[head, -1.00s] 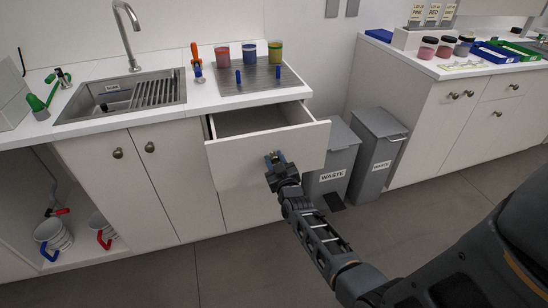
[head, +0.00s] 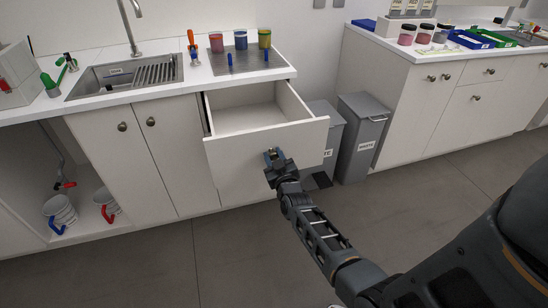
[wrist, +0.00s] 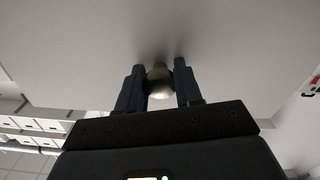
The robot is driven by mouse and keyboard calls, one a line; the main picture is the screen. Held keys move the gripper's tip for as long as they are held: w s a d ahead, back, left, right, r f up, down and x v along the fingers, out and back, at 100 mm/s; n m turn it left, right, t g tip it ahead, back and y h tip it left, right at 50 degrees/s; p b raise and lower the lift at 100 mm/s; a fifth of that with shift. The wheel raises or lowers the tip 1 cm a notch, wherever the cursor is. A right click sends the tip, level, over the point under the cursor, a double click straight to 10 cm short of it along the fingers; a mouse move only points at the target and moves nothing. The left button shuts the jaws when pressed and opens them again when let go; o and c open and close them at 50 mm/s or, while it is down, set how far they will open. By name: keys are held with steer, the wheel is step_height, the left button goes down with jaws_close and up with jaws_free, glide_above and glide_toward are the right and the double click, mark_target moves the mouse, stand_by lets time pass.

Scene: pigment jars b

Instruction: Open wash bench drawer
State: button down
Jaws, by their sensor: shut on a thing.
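The wash bench drawer (head: 235,158) stands pulled out under the right part of the counter, and its inside looks empty. My gripper (head: 273,155) is at the drawer's front panel. In the wrist view my gripper (wrist: 159,82) has its two fingers on either side of the round metal drawer knob (wrist: 159,80), shut on it. The fingers hide the knob in the head view.
A sink (head: 125,77) and a metal tray (head: 237,61) with several coloured jars are on the counter above. Grey waste bins (head: 360,135) stand right of the drawer. Another cabinet (head: 430,110) is farther right. The floor (head: 225,260) in front is clear.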

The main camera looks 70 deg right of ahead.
steer(key=shift+f, duration=0.1)
steer(key=c, duration=0.8)
jaws_free()
steer(key=shift+o, duration=0.2)
steer(key=p+v, duration=0.1)
steer(key=v, duration=0.7)
